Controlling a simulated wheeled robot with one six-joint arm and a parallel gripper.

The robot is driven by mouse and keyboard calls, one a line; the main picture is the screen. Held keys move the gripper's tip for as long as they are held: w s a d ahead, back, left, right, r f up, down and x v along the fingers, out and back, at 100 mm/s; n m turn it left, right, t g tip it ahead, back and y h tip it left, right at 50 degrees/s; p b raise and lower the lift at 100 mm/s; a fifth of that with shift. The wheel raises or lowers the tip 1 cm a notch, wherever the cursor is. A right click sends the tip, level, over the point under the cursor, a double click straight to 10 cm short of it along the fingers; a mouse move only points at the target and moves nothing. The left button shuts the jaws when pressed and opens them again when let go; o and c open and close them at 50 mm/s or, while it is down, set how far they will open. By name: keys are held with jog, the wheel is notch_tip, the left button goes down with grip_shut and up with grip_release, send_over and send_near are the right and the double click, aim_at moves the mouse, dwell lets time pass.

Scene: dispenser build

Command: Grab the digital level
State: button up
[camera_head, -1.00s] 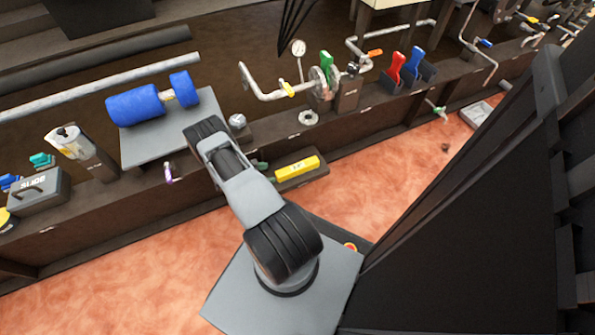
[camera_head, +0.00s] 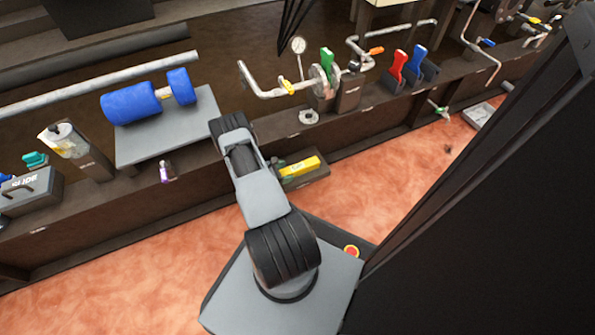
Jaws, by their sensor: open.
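A yellow block with a small display, which looks like the digital level (camera_head: 303,166), lies on a low dark ledge at the front of the bench, in the middle of the head view. Its left end is close to my arm in the picture, and a small dark green piece shows there that I cannot make out. My arm rises from its base, and its elbow stands left of the yellow block. My gripper is not visible; the arm's far end is hidden behind the upper link.
A blue roller (camera_head: 133,103) lies on a grey plate (camera_head: 200,125) at left. A pressure gauge (camera_head: 298,45), pipes and a red-handled tool (camera_head: 398,66) stand along the dark bench. A small purple-and-white item (camera_head: 165,172) is on the bench front. The reddish floor is clear in front.

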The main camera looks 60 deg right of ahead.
jog(key=shift+c, duration=0.4)
jog(key=c, duration=1.1)
jog(key=shift+o, duration=0.2)
jog(key=shift+r, duration=0.1)
